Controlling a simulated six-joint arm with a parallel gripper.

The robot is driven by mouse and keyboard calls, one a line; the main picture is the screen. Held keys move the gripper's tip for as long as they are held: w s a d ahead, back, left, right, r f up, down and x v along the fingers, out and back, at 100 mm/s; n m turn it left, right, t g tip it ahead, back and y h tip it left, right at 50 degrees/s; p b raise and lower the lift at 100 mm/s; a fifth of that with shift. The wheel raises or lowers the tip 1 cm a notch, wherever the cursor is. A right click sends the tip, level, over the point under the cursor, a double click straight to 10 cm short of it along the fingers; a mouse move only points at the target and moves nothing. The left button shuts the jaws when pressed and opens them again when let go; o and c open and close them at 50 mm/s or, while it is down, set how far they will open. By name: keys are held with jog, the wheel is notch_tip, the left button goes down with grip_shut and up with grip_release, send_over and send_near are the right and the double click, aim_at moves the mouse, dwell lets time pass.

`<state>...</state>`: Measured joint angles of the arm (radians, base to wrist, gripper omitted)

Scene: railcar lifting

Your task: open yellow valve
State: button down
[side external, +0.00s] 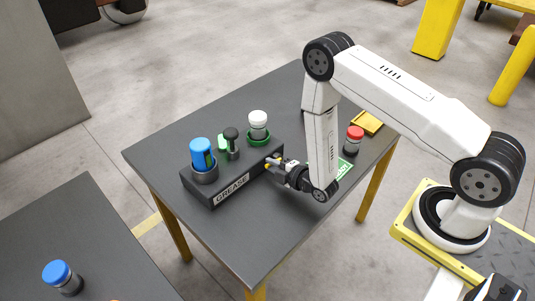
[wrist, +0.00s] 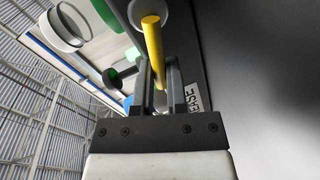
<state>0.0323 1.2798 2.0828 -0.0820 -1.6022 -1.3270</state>
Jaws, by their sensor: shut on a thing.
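The yellow valve shows as a yellow bar-shaped handle (wrist: 153,45) in the wrist view, running between my gripper's two fingers. My gripper (wrist: 160,85) is shut on this handle. In the side view my gripper (side external: 276,164) reaches in level at the right end of a dark box labelled GREASE (side external: 215,193). Only a small bit of the yellow handle (side external: 267,167) shows there, at the fingertips. I cannot tell the valve's exact turn angle.
On the box stand a blue-capped bottle (side external: 201,148), a black-knobbed part (side external: 232,134) and a white-capped item (side external: 257,118) in a green ring. The table's front is clear. Another blue-capped bottle (side external: 57,272) stands on the left table.

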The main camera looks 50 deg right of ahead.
jog(key=c, duration=0.7)
grip_release()
jog(key=shift+o, duration=0.2)
jog(key=shift+s, duration=0.15)
jog(key=shift+s+d+r, duration=0.1)
jog(key=shift+s+r, duration=0.15)
jog(key=shift+s, duration=1)
jog(key=shift+s+d+r, duration=0.1)
jog(key=shift+s+r, duration=0.15)
jog(key=shift+s, duration=0.95)
jog(key=shift+s+r, duration=0.25)
jog(key=shift+s, duration=1)
